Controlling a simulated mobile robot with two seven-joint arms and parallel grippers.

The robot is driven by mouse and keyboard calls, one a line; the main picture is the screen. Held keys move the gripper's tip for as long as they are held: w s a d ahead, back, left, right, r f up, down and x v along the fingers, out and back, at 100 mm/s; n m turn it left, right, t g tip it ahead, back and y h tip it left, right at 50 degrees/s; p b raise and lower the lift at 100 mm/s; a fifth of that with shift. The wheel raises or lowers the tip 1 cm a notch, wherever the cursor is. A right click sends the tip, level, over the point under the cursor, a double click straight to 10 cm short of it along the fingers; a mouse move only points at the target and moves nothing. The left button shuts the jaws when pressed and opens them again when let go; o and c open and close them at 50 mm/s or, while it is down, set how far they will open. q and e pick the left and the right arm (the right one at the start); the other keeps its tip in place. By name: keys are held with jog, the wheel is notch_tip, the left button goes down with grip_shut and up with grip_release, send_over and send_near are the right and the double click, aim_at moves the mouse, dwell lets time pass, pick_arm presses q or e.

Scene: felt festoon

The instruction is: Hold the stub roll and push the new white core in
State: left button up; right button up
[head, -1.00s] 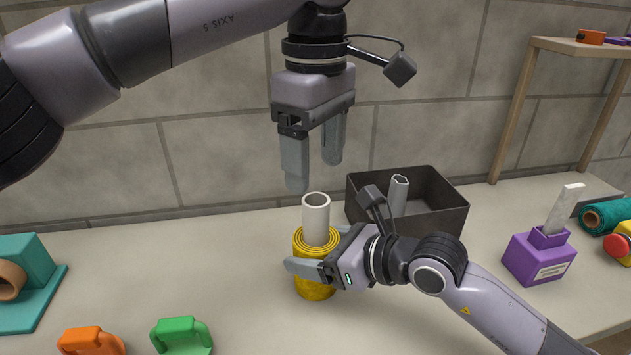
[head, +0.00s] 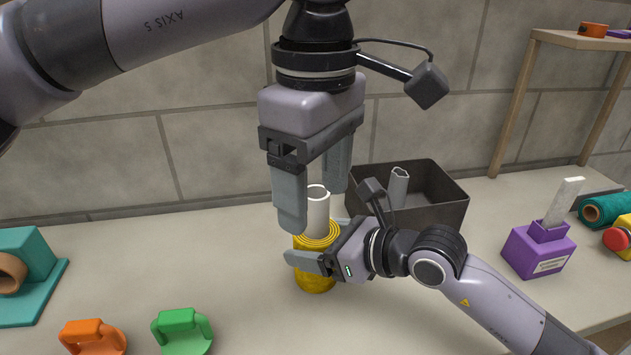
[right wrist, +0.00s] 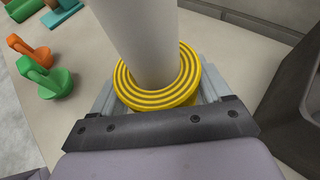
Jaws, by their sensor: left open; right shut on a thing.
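The stub roll (head: 318,279) is a yellow wound roll standing upright on the table. My right gripper (head: 316,262) is shut on it from the right; the right wrist view shows the yellow rings (right wrist: 155,88) between its fingers. The white core (head: 318,212) is a pale tube standing upright in the roll's centre, its upper part sticking out above the rings. It fills the foreground of the right wrist view (right wrist: 140,40). My left gripper (head: 312,210) points down from above, open, with its fingers on either side of the core's upper end. Whether they touch it I cannot tell.
A dark open bin (head: 432,208) with a grey piece in it stands behind. A purple block (head: 537,252) and a teal roll (head: 605,208) are at right. Orange (head: 92,338) and green (head: 182,332) handled tools lie front left, beside a teal holder (head: 28,270).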

jog(key=o, duration=1.1)
jog(key=shift+o, duration=0.2)
jog(key=shift+d, duration=0.1)
